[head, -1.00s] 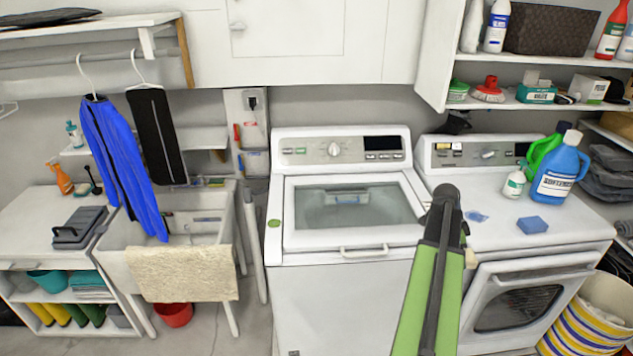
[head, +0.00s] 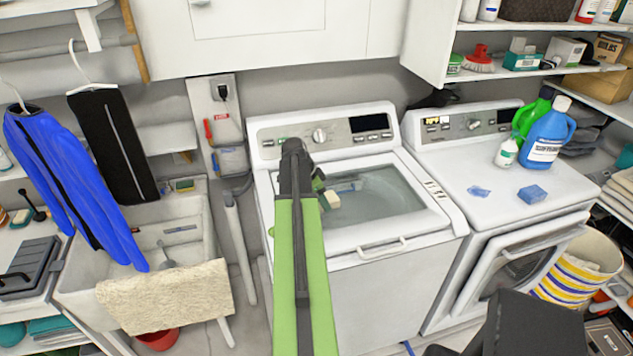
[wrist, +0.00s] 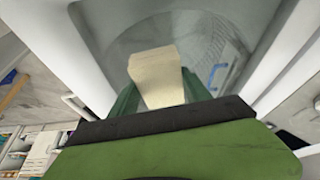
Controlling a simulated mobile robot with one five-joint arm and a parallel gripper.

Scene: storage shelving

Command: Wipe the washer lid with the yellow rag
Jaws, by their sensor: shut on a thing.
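The washer (head: 375,290) has a lid (head: 395,198) with a white frame and a large glass pane; it looks closed. My arm reaches forward and my gripper (head: 323,190) is over the left part of the lid, partly hidden behind my arm. The rag (head: 331,200) is a small pale yellow block at the fingertips. In the wrist view the rag (wrist: 157,76) is held between two dark green fingers, with the glass behind it. I cannot tell whether the rag touches the lid.
A second front-loading machine (head: 520,180) stands to the right with a blue sponge (head: 532,193), a blue smear (head: 479,191) and several bottles on top. A sink (head: 180,235) with a beige towel (head: 165,297) is at left. A white cabinet (head: 290,30) hangs above the washer.

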